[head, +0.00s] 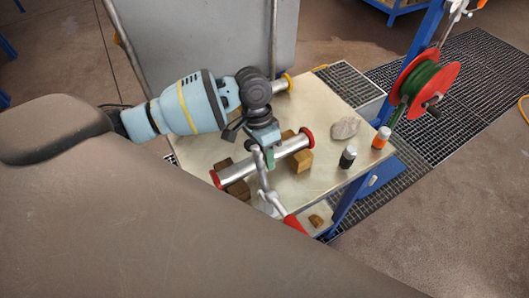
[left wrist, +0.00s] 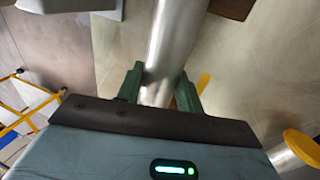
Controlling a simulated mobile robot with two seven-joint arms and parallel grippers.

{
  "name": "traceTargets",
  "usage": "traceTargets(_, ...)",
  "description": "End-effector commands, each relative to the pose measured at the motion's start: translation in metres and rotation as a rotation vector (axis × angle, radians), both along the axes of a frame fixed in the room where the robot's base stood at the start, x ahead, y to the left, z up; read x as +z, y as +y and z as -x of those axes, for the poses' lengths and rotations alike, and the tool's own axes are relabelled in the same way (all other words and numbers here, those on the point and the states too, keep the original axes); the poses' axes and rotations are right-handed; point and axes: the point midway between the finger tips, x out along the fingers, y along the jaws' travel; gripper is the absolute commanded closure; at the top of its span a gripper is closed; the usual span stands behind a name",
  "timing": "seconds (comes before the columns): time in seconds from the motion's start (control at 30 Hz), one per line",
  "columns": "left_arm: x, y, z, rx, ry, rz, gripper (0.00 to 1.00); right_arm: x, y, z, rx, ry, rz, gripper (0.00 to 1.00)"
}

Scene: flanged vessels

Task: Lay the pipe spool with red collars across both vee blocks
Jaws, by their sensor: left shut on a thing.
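The pipe spool with red collars (head: 238,172) is a silver tube lying diagonally over the table, one red collar at each end. My left gripper (head: 266,152) is shut on its middle from above. In the left wrist view, its green fingers (left wrist: 158,92) stand on either side of the bare tube (left wrist: 172,45). The right wooden vee block (head: 301,162) shows on both sides of the tube near the far collar. The left, darker vee block (head: 238,190) lies under the tube near the other collar. I cannot tell whether the tube touches the blocks.
A silver clamp with a red handle (head: 294,223) stands at the table's front edge. A yellow-collared spool (head: 289,82) lies behind my gripper. A grey stone (head: 345,128), a dark-topped cylinder (head: 347,157) and an orange one (head: 381,138) stand right. A hose reel (head: 428,88) rises beyond.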

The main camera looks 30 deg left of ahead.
Motion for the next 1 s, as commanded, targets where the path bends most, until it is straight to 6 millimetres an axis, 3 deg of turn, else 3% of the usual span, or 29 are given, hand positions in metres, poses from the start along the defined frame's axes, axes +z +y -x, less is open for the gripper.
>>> traceTargets(0.23,-0.001,0.0,-0.001,0.0,-0.004,0.002,1.0,0.001,0.001,-0.001,-0.002,-0.002,-0.002,0.29)
traceTargets(0.27,-0.002,0.0,-0.001,0.0,-0.004,0.002,0.62,0.001,0.001,-0.001,-0.002,-0.001,-0.002,0.29)
traceTargets(0.43,-0.002,0.0,0.0,0.0,-0.002,0.001,0.4,0.001,0.0,-0.001,-0.002,-0.002,-0.002,0.29)
traceTargets(0.77,-0.002,0.001,0.0,0.0,0.002,-0.001,0.38,0.0,-0.002,-0.001,0.006,-0.002,0.005,0.29)
traceTargets(1.0,0.03,0.007,-0.005,0.001,-0.004,0.0,0.38,0.004,-0.003,-0.004,0.008,-0.011,0.007,0.29)
